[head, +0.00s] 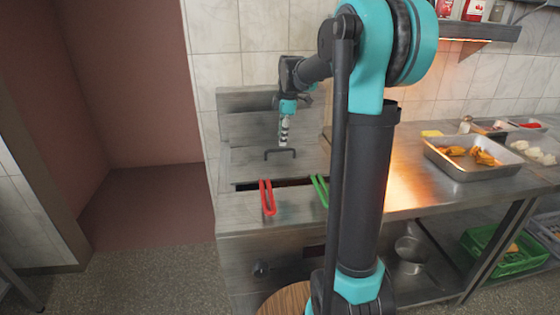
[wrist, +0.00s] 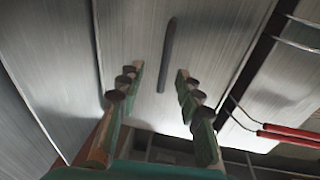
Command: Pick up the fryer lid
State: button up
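The fryer lid (head: 308,155) is a flat brushed-metal plate over the back of the fryer, with a dark bar handle (head: 266,154) standing on it. My gripper (head: 285,143) points down just above the handle in the head view. In the wrist view the lid (wrist: 222,50) fills the middle, and the handle (wrist: 168,55) shows as a dark bar ahead of and between my fingers. My gripper (wrist: 158,70) is open there, with a wide gap between its fingers and nothing held.
A red basket handle (head: 267,198) and a green one (head: 319,190) stick out at the fryer's front opening. A metal tray of food (head: 455,168) stands on the counter to the right. A shelf (head: 480,31) hangs above the counter. Tiled wall lies close behind the fryer.

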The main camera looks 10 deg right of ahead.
aim_at(280, 150)
jog(key=shift+w+a+f, duration=0.1)
jog(key=shift+a+f, duration=0.1)
jog(key=shift+f, duration=1.45)
jog(key=shift+w+a+f, duration=0.1)
jog(key=shift+a+f, duration=0.1)
jog(key=shift+f, duration=1.45)
jog(key=shift+c, duration=0.4)
grip_shut()
